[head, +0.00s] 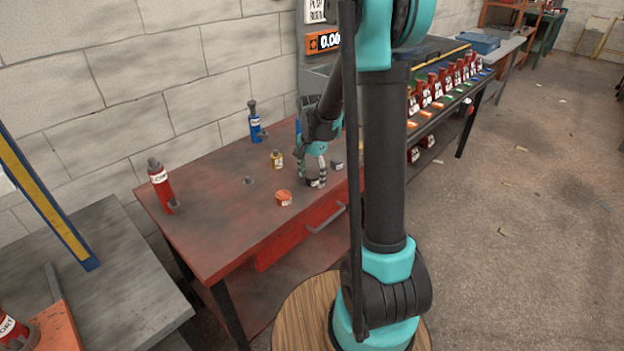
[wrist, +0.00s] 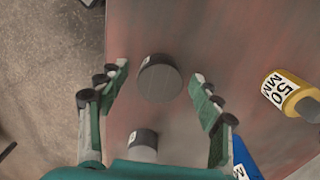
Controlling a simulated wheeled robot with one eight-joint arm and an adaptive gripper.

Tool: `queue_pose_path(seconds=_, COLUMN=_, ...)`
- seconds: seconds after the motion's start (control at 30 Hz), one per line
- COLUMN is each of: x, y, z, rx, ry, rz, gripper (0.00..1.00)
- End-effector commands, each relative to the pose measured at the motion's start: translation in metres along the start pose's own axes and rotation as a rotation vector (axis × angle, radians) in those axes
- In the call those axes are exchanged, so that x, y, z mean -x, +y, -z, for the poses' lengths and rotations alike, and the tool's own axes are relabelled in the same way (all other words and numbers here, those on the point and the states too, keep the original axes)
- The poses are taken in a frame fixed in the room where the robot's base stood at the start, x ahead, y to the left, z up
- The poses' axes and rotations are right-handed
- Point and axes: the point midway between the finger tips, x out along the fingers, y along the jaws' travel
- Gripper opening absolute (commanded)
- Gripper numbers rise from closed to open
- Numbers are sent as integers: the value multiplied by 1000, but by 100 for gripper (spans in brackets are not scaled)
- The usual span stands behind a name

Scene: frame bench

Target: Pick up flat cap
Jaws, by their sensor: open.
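A dark grey round cap with a flat top (wrist: 159,80), which looks like the flat cap, stands on the red bench. In the wrist view it lies between the tips of my open gripper (wrist: 160,80), with a gap to each finger. A bit of white label shows at its upper left edge. In the head view my gripper (head: 316,182) points down low over the bench, and I cannot make out this cap there. A second grey cylinder with a white label (wrist: 143,142) stands closer to my palm in the wrist view, partly hidden by my gripper body.
A yellow bottle (head: 277,160) marked 50 MM (wrist: 285,92) stands beside my gripper. The red bench (head: 215,225) also holds an orange cap (head: 284,199), a small grey piece (head: 248,181), a blue bottle (head: 255,124) and a red bottle (head: 160,184). The bench's front left is clear.

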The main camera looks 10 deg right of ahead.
Motion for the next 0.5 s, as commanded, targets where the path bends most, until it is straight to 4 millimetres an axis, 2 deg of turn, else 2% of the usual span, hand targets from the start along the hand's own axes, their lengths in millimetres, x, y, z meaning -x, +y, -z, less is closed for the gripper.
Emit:
queue_pose_path(seconds=0.17, x=0, y=0, z=0, rx=0, ry=0, rz=0, gripper=65)
queue_pose_path(seconds=0.2, x=0, y=0, z=0, rx=0, ry=0, rz=0, gripper=63)
queue_pose_path(seconds=0.5, x=0, y=0, z=0, rx=0, ry=0, rz=0, gripper=26)
